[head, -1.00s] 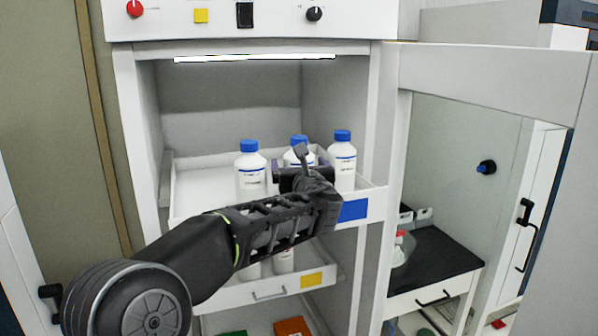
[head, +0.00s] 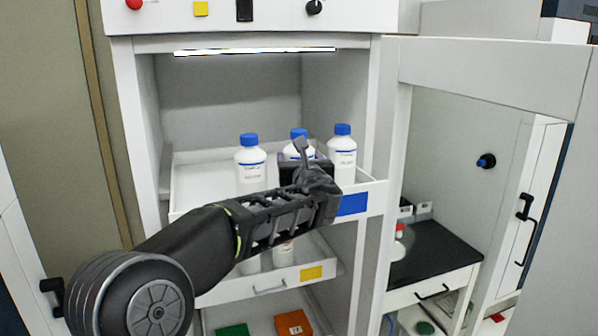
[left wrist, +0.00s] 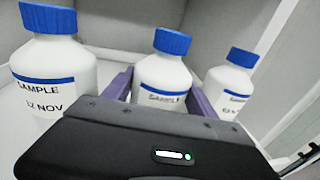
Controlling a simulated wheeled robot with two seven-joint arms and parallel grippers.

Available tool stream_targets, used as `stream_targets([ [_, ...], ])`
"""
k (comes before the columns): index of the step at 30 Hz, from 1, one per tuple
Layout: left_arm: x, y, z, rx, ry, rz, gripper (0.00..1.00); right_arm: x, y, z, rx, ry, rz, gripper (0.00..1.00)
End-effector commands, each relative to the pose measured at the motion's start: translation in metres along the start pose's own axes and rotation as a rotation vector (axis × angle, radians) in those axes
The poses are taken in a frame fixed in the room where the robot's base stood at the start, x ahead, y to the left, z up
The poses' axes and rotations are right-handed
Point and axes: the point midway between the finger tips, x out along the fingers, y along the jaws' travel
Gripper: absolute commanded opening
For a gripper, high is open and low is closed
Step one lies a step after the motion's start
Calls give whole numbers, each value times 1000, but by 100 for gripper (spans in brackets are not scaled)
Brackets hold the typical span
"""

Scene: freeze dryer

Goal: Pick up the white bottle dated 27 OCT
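Three white bottles with blue caps stand upright in a row on the upper pulled-out tray (head: 183,207). The left bottle (head: 250,175) reads "SAMPLE 12 NOV" in the left wrist view (left wrist: 50,75). The middle bottle (left wrist: 163,75) shows "SAMPLE", but my gripper body hides its date. The right bottle (head: 342,165) also shows in the left wrist view (left wrist: 228,90); its date is too small to read surely. My left gripper (left wrist: 161,88) is at the middle bottle, its purple fingers on either side and apparently open; contact is unclear. My right gripper is out of view.
The cabinet's side walls (head: 145,120) flank the tray closely. A lower tray (head: 262,287) with a yellow label holds more bottles, partly behind my arm.

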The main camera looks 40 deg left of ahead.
Motion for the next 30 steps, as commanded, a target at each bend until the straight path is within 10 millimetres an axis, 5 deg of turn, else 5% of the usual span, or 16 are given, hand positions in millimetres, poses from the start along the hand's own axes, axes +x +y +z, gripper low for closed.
stream_targets([
  [23,0,0,0,0,0,0,0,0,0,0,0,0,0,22],
  [30,0,0,2,-1,-3,0,0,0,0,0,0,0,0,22],
])
